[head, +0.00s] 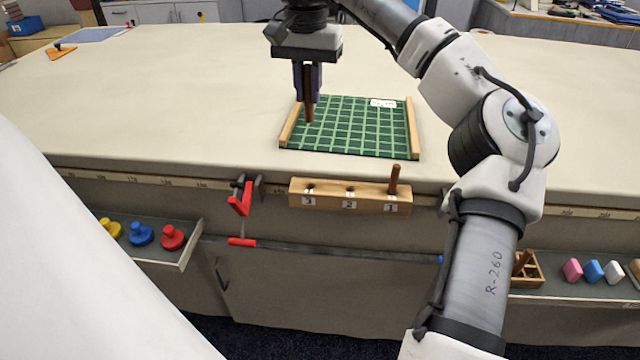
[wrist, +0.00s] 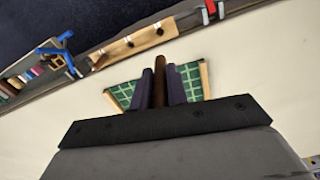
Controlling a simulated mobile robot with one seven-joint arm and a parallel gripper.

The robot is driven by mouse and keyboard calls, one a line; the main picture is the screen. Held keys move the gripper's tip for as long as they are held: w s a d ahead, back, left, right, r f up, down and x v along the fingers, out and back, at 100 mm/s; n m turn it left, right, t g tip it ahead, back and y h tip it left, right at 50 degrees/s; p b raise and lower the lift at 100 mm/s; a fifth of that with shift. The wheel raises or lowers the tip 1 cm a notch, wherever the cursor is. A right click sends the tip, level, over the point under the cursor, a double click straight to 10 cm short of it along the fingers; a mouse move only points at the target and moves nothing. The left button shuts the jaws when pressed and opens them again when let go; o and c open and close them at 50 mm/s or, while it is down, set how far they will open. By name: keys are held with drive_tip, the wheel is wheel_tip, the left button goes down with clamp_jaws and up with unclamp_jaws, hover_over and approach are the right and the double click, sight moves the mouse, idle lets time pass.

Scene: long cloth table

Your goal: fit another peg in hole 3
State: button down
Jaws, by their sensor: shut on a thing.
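My gripper (head: 308,97) is shut on a brown peg (head: 309,114), which hangs upright over the far left part of the green mat, clear above it. The wrist view shows this held peg (wrist: 158,86) between the dark fingers. The wooden hole block (head: 328,197) is fixed at the table's front edge, nearer the robot than my gripper. Its labels read 3, 2, 1 from left to right. Hole 3 (head: 310,188) at the left end and hole 2 in the middle look empty. Another brown peg (head: 394,180) stands in hole 1, tilted slightly.
The green grid mat (head: 350,128) lies between two wooden rails behind the block. A red clamp (head: 241,200) grips the table edge just left of the block. Side shelves hold coloured knobs (head: 141,234) at left and a wooden box (head: 527,270) at right.

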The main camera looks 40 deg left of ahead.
wheel_tip(320, 180, down, 20)
drive_tip(key=shift+s+r+p, duration=0.15)
drive_tip(key=shift+r+p, duration=0.05)
drive_tip(key=shift+p, duration=0.55)
drive_tip(key=c, duration=1.4)
unclamp_jaws()
